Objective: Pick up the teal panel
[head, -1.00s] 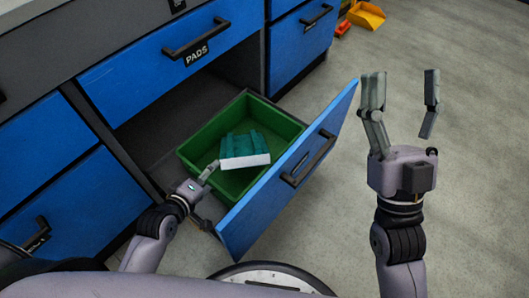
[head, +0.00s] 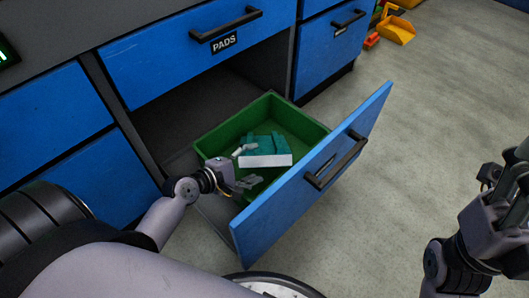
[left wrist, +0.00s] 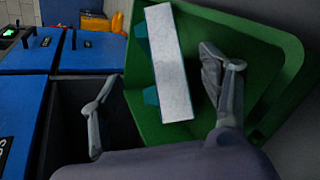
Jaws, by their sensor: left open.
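The teal panel (head: 265,160) lies in the green bin in the open drawer. Its pale, flat long side faces me, with teal blocks behind it. In the left wrist view the panel (left wrist: 168,65) shows as a pale strip with teal tabs on its left. My left gripper (head: 247,166) is open at the panel's left end. In the wrist view its fingers are spread, one on each side of the strip, with no clear contact. My right gripper (head: 510,190) is at the right edge, partly cut off, and its opening is unclear.
The green bin (head: 307,128) has raised walls around the panel. The blue drawer front (head: 290,203) with a black handle stands close on the right. Blue cabinet drawers (head: 185,60) rise behind.

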